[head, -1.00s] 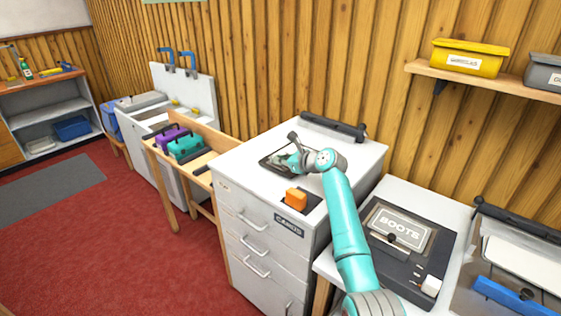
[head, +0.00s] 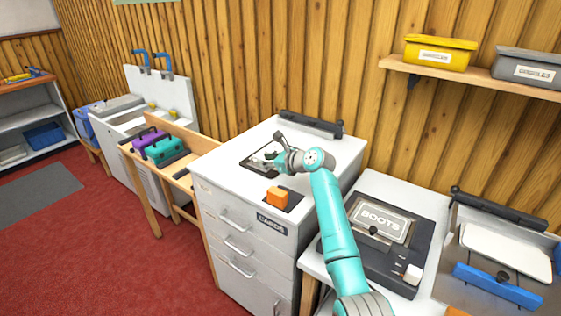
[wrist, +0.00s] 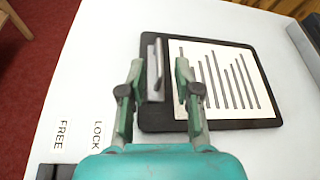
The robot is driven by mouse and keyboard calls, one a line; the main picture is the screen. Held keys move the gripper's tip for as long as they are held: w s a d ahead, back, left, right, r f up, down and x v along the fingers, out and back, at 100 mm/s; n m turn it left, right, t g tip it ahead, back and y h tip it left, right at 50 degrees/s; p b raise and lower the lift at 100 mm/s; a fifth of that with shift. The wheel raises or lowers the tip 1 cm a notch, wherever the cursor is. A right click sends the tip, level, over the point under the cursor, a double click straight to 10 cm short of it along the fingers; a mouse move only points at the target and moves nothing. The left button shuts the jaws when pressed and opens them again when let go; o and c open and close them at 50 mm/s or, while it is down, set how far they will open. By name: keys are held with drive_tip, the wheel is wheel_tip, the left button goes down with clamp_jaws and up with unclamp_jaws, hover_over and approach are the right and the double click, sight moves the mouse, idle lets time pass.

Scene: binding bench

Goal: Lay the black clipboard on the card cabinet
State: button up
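The black clipboard (head: 247,160) lies flat on the white top of the card cabinet (head: 225,179), a white drawer unit. In the wrist view the clipboard (wrist: 158,116) carries a white lined sheet and a grey metal clip (wrist: 155,68). My gripper (head: 268,162) is low over the clipboard in the head view and hides part of it. In the wrist view my gripper (wrist: 159,72) has its two fingers apart, one on each side of the clip, with gaps showing between them and it. Whether the fingertips touch the board, I cannot tell.
An orange block (head: 278,197) sits on a dark plate at the cabinet's front. A black bar (head: 311,124) runs along its back edge. A dark box marked BOOTS (head: 372,245) is on the right-hand bench. A teal case (head: 165,150) stands on the wooden table at left.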

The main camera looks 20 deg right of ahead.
drive_tip(key=v, duration=0.9)
drive_tip(key=shift+s, duration=0.1)
